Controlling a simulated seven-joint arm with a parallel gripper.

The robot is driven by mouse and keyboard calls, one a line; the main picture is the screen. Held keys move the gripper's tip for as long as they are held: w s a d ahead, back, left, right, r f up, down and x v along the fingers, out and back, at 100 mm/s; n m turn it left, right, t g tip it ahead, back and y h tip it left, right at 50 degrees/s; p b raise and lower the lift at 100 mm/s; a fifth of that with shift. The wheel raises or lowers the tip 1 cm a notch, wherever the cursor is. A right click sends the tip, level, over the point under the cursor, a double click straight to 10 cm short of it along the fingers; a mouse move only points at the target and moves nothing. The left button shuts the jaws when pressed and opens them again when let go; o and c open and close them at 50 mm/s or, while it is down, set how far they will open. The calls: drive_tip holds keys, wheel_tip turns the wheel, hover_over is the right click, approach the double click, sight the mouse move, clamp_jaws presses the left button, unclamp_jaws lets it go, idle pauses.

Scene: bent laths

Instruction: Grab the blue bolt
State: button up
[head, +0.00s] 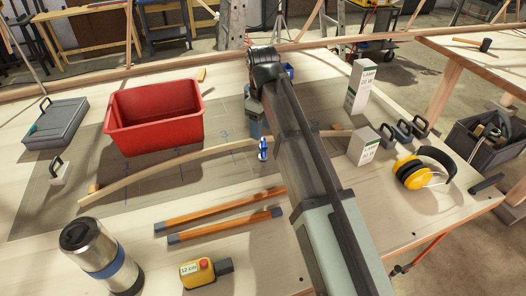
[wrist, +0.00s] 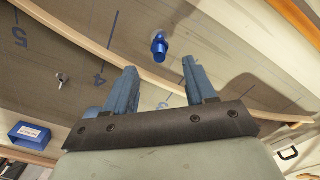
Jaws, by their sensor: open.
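The blue bolt (wrist: 158,46) stands out beyond my open fingertips in the wrist view, close to a curved wooden lath (wrist: 190,93). My gripper (wrist: 160,75) has its two blue fingers spread, with nothing between them; a gap separates the fingertips from the bolt. In the head view a small blue bolt (head: 263,149) shows at the right end of the visible part of the bent lath (head: 170,163), just left of my arm. My gripper (head: 255,118) is partly hidden behind my arm there.
A red bin (head: 155,117) stands on the left. Two wooden bars (head: 220,214), a steel flask (head: 98,255) and a yellow switch box (head: 197,272) lie nearer. White boxes (head: 361,87), clamps and yellow earmuffs (head: 425,168) are right of my arm. A silver bolt (wrist: 62,79) shows in the wrist view.

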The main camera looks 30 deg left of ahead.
sight(262, 146)
drive_tip(key=shift+f, duration=5.2)
drive_tip(key=shift+c, duration=0.3)
clamp_jaws()
